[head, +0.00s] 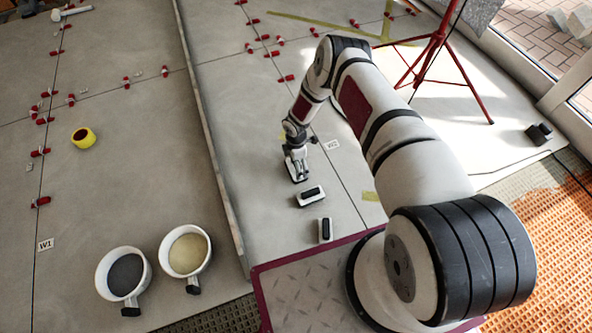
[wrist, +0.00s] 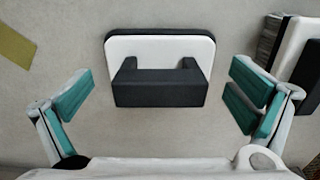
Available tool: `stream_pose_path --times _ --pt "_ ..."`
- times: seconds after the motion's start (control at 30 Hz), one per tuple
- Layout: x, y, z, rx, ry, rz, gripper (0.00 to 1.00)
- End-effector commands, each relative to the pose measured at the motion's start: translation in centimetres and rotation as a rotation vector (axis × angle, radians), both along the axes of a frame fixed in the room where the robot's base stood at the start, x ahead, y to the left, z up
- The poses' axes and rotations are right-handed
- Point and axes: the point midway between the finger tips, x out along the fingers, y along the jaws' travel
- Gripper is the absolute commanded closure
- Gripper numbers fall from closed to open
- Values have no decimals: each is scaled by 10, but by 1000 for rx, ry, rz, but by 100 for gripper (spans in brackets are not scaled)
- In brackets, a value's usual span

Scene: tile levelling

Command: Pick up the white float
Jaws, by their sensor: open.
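A white float (wrist: 160,48) with a dark bracket-shaped handle (wrist: 160,93) lies on the grey tiled floor, centred in the wrist view. My gripper (wrist: 163,92) is open, with one teal-padded finger on each side of the float and clear space to both. It holds nothing. In the head view my gripper (head: 296,167) is low over the floor and largely hides what is beneath it. Two more white floats with dark handles lie nearby, one (head: 302,201) just in front of the gripper and one (head: 319,231) closer to my base. Part of another float (wrist: 293,40) shows at the wrist view's right edge.
Two white buckets, one dark-filled (head: 108,262) and one sand-coloured inside (head: 168,250), stand front left. A yellow roll (head: 83,138) lies at left. A raised strip (head: 215,150) crosses the floor. A red tripod (head: 433,55) stands at the back right. Several red clips dot the tile joints.

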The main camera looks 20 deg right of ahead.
Motion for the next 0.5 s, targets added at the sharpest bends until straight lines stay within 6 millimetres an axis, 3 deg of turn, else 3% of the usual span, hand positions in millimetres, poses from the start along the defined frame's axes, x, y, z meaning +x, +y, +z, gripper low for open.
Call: stream_pose_path --times 0.1,0.37,0.5 --pt "-1 0 -18 0 1 -1 0" --pt "0 0 -19 0 0 0 0" --pt "0 0 -19 0 0 0 32"
